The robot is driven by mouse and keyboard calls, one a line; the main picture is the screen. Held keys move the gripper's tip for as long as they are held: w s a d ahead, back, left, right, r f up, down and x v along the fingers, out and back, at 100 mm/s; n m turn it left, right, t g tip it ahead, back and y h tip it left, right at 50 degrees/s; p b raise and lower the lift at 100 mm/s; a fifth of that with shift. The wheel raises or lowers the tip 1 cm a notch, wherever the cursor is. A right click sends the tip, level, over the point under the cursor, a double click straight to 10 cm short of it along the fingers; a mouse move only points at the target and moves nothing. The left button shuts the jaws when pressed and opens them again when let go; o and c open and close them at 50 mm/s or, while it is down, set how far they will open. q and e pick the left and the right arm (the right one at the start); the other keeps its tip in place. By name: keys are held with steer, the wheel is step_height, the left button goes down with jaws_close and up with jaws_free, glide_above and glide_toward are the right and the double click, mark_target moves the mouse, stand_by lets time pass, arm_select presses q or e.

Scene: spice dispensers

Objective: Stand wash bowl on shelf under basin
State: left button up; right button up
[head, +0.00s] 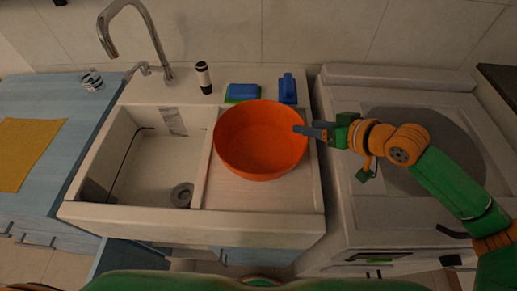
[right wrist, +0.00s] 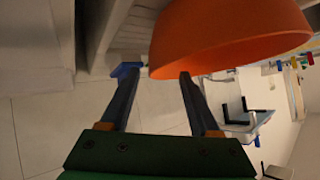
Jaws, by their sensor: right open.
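The orange wash bowl (head: 261,140) sits upright on the flat drainboard right of the basin (head: 150,155). It looks empty. My right gripper (head: 312,131) is at the bowl's right rim, with its fingers pointing left. In the right wrist view the gripper (right wrist: 156,73) is open, and the bowl (right wrist: 225,38) fills the upper middle, just beyond the fingertips. I cannot tell whether a finger touches the rim. A blue-grey panel (head: 115,257) shows below the basin's front; the shelf under the basin is not clearly visible. My left gripper is out of view.
A faucet (head: 140,40) arches behind the basin. A dark-banded bottle (head: 203,77), a blue sponge (head: 243,91) and a blue item (head: 287,88) stand along the back ledge. A white appliance (head: 400,215) is at the right. A blue counter (head: 60,110) with a yellow cloth (head: 27,150) is at the left.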

steer(key=x, duration=0.2)
steer(key=p+x, duration=0.1)
steer(key=x, duration=0.5)
steer(key=shift+d+f, duration=0.3)
steer(key=shift+s, duration=0.1)
jaws_close()
